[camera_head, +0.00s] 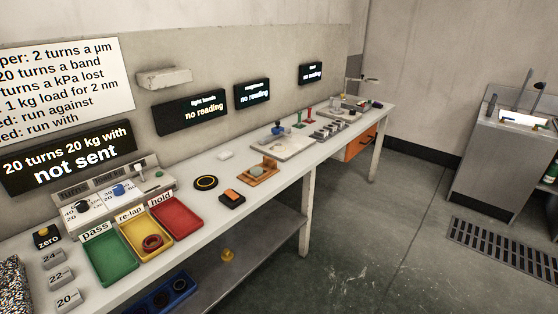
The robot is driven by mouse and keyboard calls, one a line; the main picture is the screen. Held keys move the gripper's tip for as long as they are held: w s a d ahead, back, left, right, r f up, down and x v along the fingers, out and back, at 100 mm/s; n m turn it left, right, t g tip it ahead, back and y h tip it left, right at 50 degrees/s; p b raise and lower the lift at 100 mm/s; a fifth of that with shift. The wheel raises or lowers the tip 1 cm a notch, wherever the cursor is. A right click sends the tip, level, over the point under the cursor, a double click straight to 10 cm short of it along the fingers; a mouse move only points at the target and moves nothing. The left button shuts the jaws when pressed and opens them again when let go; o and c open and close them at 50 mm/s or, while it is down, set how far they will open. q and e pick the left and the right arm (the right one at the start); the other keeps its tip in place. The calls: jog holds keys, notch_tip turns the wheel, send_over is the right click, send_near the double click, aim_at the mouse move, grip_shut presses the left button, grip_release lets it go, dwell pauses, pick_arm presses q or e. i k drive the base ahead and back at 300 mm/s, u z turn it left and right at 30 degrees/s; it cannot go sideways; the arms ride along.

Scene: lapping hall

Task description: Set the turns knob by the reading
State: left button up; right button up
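A grey control box (108,181) stands on the bench at the left, below a black display (67,158) reading "20 turns 20 kg with not sent". It has a dark knob (82,206) at its left, near small numbers 40 and 20, a blue knob (118,190) in the middle and a small lever (140,174) at the right. Three wall displays, left (191,111), middle (252,93) and far right (310,73), show "no reading". Neither gripper is in view.
A white rule sign (62,88) is cut off at left. Open floor (380,230) lies right of the bench.

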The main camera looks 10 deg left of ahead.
aim_at(81, 206)
jog(key=u, duration=1.4)
